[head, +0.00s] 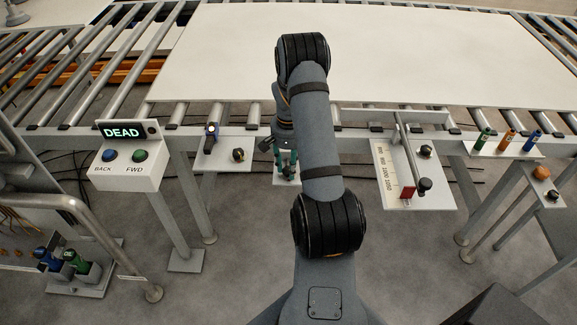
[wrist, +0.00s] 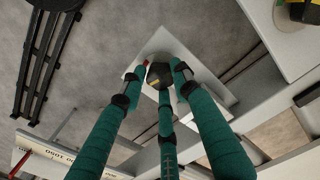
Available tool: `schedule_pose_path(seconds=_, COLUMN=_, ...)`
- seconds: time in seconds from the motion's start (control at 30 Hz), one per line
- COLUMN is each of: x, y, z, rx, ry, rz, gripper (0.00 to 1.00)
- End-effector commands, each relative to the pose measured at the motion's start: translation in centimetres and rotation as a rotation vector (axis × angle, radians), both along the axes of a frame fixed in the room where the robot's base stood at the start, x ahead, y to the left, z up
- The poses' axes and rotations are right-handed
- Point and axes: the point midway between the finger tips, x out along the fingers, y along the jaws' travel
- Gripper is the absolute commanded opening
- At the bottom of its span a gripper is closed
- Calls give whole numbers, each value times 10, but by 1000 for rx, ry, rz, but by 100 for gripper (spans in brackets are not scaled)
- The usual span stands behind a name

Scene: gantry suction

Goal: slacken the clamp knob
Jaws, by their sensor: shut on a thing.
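A dark faceted knob (wrist: 160,75) with a yellow mark sits on a small pale plate (wrist: 191,55) in the wrist view. My gripper (wrist: 159,72) has teal fingers closed around this knob, with fingertips on both sides of it and a third finger below. In the head view my gripper (head: 286,166) is low at the front of the roller line, over a small pale plate (head: 279,180). The knob is hidden there behind my gripper and arm.
To the right, a scale plate (head: 390,165) carries a red pointer (head: 407,192) and another dark knob (head: 426,151). To the left, a plate has a black-and-yellow knob (head: 239,154). A box display (head: 124,132) reads DEAD. A large pale sheet (head: 400,50) lies on the rollers.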

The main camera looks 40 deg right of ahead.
Motion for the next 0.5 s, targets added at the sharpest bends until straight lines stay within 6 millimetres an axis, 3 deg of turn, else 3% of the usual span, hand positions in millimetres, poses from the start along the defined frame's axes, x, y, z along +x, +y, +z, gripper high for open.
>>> schedule_pose_path(seconds=0.03, x=-1, y=2, z=-1, rx=5, ry=5, rz=-1, gripper=4)
schedule_pose_path(seconds=0.07, x=-1, y=2, z=-1, rx=5, ry=5, rz=-1, gripper=32)
schedule_pose_path(seconds=0.37, x=-1, y=1, z=-1, rx=3, ry=3, rz=-2, gripper=49)
schedule_pose_path(seconds=0.5, x=-1, y=1, z=0, rx=1, ry=1, rz=-2, gripper=49)
